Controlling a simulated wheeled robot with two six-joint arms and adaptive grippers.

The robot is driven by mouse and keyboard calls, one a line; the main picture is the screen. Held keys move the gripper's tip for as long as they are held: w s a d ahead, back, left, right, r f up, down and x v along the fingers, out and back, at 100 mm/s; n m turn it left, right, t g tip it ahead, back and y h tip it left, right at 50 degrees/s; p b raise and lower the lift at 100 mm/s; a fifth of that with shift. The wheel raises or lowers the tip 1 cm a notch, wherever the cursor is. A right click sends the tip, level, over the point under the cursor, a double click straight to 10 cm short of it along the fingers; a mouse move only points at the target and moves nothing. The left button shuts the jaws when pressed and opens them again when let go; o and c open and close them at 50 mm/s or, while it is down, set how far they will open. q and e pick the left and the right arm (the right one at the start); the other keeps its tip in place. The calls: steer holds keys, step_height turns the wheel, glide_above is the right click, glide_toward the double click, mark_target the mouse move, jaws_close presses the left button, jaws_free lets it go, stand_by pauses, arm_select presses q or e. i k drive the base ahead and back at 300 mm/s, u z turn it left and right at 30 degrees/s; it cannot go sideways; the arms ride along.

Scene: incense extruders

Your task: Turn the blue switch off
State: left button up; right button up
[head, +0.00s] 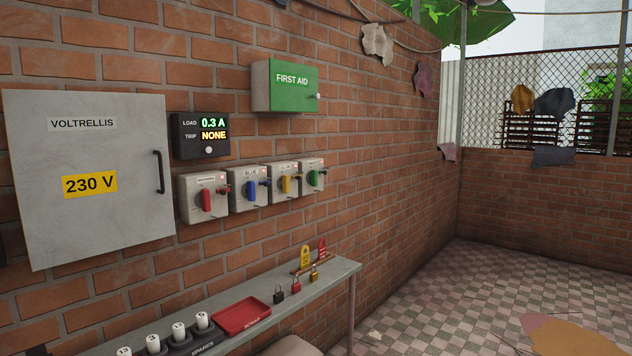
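The blue switch (251,190) is a blue handle on a small grey box on the brick wall, second from the left in a row of similar boxes. Its handle stands roughly upright, and a label above it reads "BLUE". A small dark blue part sticks out at the right of its box. A red switch (206,200) is to its left; a yellow switch (286,184) and a green switch (313,178) are to its right. Neither of my grippers is in view.
A display (201,135) above the switches reads LOAD 0.3 A, TRIP NONE. A grey 230 V cabinet (90,225) hangs left, a green first aid box (292,86) above right. A narrow shelf (335,278) below holds a red tray (241,316), padlocks and fuses. The floor at right looks mostly clear.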

mark_target(250, 190)
steer(key=z, duration=0.5)
steer(key=i, duration=1.7)
steer(key=u, duration=0.1)
